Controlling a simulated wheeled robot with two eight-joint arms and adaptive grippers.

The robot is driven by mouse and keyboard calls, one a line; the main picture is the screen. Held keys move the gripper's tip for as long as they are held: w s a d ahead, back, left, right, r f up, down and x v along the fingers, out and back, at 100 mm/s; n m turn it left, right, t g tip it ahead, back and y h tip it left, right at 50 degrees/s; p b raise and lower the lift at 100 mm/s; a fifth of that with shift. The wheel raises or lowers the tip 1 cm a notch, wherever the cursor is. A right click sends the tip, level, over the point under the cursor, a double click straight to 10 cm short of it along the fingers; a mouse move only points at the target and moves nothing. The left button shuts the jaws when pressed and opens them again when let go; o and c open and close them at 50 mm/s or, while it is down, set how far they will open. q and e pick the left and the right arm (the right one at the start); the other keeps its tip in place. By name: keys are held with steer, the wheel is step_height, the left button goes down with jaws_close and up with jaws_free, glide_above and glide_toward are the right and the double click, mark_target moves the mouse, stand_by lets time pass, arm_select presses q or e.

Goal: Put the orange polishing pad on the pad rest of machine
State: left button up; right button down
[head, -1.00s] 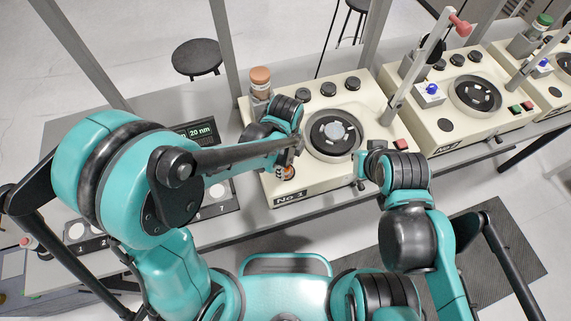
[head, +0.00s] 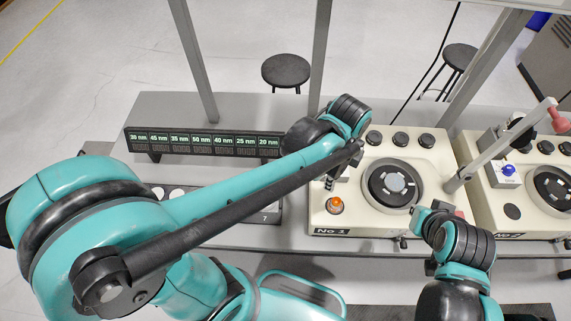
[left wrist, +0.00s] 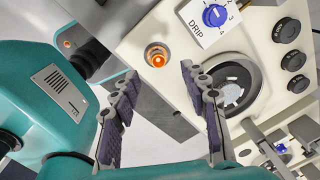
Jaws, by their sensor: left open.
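A small round orange piece (head: 335,205), which looks like the polishing pad, sits at the front left corner of the cream machine No 1 (head: 320,221). In the head view my left gripper (head: 331,183) is just behind the piece. My right gripper (head: 418,216) is near the machine's front right; its fingers are unclear.
Machine No 1's dark round platen (head: 392,186) and black knobs (head: 399,139) lie right of my left gripper. Machine No 2 (head: 485,200) stands to the right, with a bare dark disc (head: 512,211). A display strip (head: 205,144) stands behind my left arm.

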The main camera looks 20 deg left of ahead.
arm_select(q)
steer(key=s+a+r+n+t, duration=0.2)
steer(key=a+n+t, duration=0.1)
steer(key=a+n, duration=0.4)
steer(key=s+a+r+n+t, duration=0.2)
steer(key=a+n, duration=0.6)
steer(key=n, duration=0.5)
steer(key=shift+s+r+t, duration=0.15)
steer(key=shift+s+t, duration=0.45)
steer(key=shift+s, duration=0.05)
step_height(320, 180, down, 9)
steer(key=b, duration=0.8)
steer(key=shift+b, duration=0.4)
